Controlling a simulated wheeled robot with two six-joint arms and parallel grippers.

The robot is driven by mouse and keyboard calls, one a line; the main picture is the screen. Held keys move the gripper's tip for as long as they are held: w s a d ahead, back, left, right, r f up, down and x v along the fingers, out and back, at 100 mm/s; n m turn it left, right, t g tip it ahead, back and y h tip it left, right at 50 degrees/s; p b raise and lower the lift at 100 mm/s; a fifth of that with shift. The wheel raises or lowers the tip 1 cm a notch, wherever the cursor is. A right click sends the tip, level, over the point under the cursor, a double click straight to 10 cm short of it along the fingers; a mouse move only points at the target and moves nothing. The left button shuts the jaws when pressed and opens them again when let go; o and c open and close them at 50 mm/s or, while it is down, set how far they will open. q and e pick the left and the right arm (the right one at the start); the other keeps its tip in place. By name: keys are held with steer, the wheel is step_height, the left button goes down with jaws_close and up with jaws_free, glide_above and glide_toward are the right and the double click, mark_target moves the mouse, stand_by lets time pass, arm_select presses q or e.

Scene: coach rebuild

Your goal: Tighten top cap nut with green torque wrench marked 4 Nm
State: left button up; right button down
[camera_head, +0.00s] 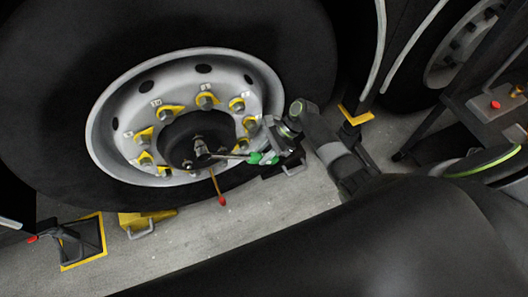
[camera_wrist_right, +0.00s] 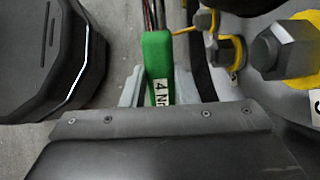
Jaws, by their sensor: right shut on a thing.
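My right gripper (camera_head: 268,146) is shut on the green torque wrench (camera_head: 262,158) to the right of the wheel hub. In the right wrist view the green wrench handle (camera_wrist_right: 158,56) stands between my grey fingers (camera_wrist_right: 157,88), with a label reading "4 N" and the rest cut off. In the head view the wrench's shaft runs left to the dark hub cap (camera_head: 176,143). Its head (camera_head: 201,148) is at the cap's nuts, near the middle. I cannot tell whether it sits on the top cap nut, which I cannot single out. My left gripper is not in view.
Several wheel nuts with yellow pointers (camera_head: 205,100) ring the cap on the silver rim (camera_head: 112,100). A thin orange rod with a red tip (camera_head: 222,200) hangs below the cap. A yellow-edged black pad (camera_head: 88,243) and a yellow block (camera_head: 146,220) lie on the floor.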

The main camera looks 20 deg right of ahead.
mark_target(256, 161)
steer(key=shift+a, duration=0.1)
steer(key=shift+a+f+y+b, duration=0.5)
steer(key=shift+f+y+b, duration=0.1)
steer(key=shift+f+b, duration=0.15)
steer(key=shift+a, duration=0.1)
steer(key=shift+a+f+y+b, duration=0.3)
steer(key=shift+f+b, duration=0.25)
steer(key=shift+b, duration=0.15)
steer(key=shift+a+f, duration=0.15)
steer(key=shift+a, duration=0.1)
steer(key=shift+s+b, duration=0.1)
steer(key=shift+b, duration=0.2)
steer(key=shift+a+f+y+b, duration=0.65)
steer(key=shift+a+y+b, duration=0.05)
steer(key=shift+a+b, duration=0.1)
steer(key=shift+f, duration=0.1)
